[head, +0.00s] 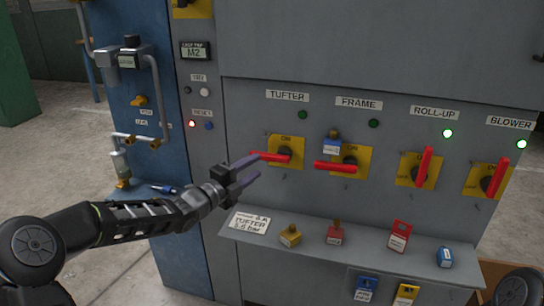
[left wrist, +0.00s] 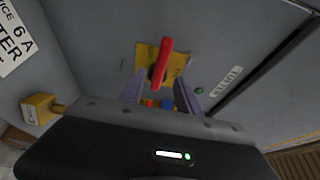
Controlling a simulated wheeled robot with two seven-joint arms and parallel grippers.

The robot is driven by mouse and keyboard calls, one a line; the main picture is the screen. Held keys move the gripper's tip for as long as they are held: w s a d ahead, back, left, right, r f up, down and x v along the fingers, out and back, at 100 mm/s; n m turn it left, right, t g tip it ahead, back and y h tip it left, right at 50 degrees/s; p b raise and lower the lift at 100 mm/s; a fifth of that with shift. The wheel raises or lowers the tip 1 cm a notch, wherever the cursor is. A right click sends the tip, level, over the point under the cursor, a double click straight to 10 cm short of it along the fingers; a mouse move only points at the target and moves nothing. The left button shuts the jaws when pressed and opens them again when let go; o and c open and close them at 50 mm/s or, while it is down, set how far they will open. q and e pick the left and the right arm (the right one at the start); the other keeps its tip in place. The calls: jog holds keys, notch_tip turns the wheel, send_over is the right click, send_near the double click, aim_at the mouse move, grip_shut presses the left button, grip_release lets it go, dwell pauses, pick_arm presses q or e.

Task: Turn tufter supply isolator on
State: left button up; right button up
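The tufter isolator has a red handle (head: 270,157) on a yellow plate (head: 291,152) under the TUFTER label (head: 287,96). Its handle lies roughly level, pointing left, away from the ON mark at the top. The tufter lamp (head: 303,114) is dark green and unlit. My left gripper (head: 249,171) is open and empty, just left of and slightly below the handle's free end. In the left wrist view the red handle (left wrist: 163,60) shows between the two spread fingers (left wrist: 163,92), with no contact visible. My right gripper is not in view.
The roll-up (head: 425,166) and blower (head: 496,177) handles are steeper, with lit lamps. Several padlocks and tags lie on a shelf (head: 300,246) below. A blue panel (head: 141,100) stands left.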

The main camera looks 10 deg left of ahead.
aim_at(267, 159)
pick_arm(q)
jog(key=p+x, duration=0.1)
jog(key=x, duration=0.6)
jog(key=shift+w+d, duration=0.2)
jog(key=shift+w, duration=0.1)
jog(key=shift+c, duration=0.2)
grip_shut()
